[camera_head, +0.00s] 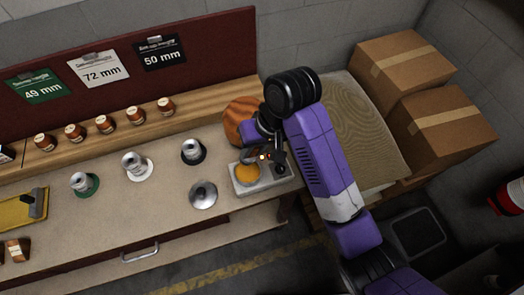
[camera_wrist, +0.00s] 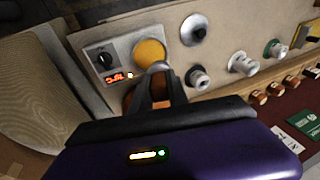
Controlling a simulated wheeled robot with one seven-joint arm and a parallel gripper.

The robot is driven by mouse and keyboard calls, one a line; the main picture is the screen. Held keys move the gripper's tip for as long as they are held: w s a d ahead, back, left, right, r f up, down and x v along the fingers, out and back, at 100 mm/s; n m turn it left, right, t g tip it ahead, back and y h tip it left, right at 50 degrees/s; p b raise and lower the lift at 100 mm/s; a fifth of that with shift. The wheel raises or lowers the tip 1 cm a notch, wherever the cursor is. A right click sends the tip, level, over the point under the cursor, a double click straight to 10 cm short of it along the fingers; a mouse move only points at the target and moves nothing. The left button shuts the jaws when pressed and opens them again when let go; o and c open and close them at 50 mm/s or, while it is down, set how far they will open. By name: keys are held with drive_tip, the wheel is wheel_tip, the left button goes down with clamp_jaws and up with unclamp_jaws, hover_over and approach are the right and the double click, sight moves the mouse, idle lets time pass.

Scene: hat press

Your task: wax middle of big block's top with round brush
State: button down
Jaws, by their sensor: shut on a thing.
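The big block (camera_head: 238,112), orange-brown wood with a rounded top, stands at the right end of the bench, partly behind my gripper. My gripper (camera_head: 262,152) is beside it, close to the grey wax heater (camera_head: 264,186), whose round pot holds yellow-orange wax (camera_head: 246,173). The wax also shows in the wrist view (camera_wrist: 149,53), just beyond the fingertips. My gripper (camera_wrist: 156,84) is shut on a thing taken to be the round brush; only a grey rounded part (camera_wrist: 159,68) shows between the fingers. Its bristles are hidden.
A silver round lid (camera_head: 203,194) lies left of the heater. Metal pieces on black (camera_head: 193,152), white (camera_head: 137,166) and green (camera_head: 84,184) discs stand further left. Several small brown jars (camera_head: 104,124) line the back shelf. Cardboard boxes (camera_head: 405,68) stand at right.

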sight(253, 161)
drive_tip(key=shift+s+f, duration=0.1)
drive_tip(key=shift+f, duration=0.05)
drive_tip(key=shift+s, duration=0.1)
drive_tip(key=shift+f+b, duration=1)
drive_tip(key=shift+f, duration=0.4)
wheel_tip(253, 161, down, 3)
drive_tip(key=b, duration=0.4)
drive_tip(key=shift+f, duration=0.65)
drive_tip(key=shift+f+p, duration=0.15)
drive_tip(key=shift+p, duration=0.15)
idle(2.1)
